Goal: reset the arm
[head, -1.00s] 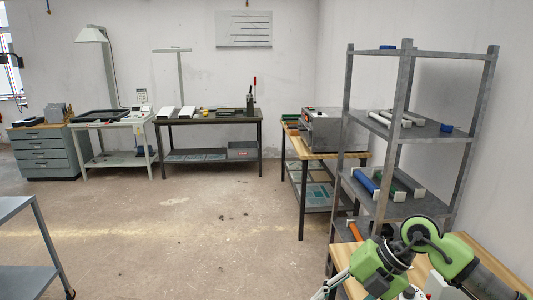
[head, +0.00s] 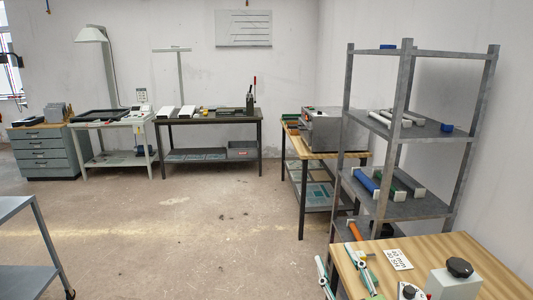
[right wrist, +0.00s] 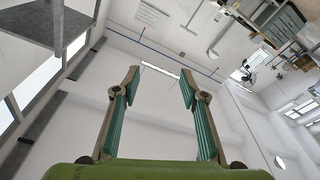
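My right gripper (head: 333,252) shows at the bottom of the head view, in front of the near left edge of the wooden-topped bench. Its two green-padded fingers point up and stand apart. In the right wrist view the right gripper (right wrist: 160,75) is open, with nothing between its fingers. Behind it are the walls and the room, seen at a tilted angle. My left gripper is in neither view.
The middle floor (head: 200,225) is clear.

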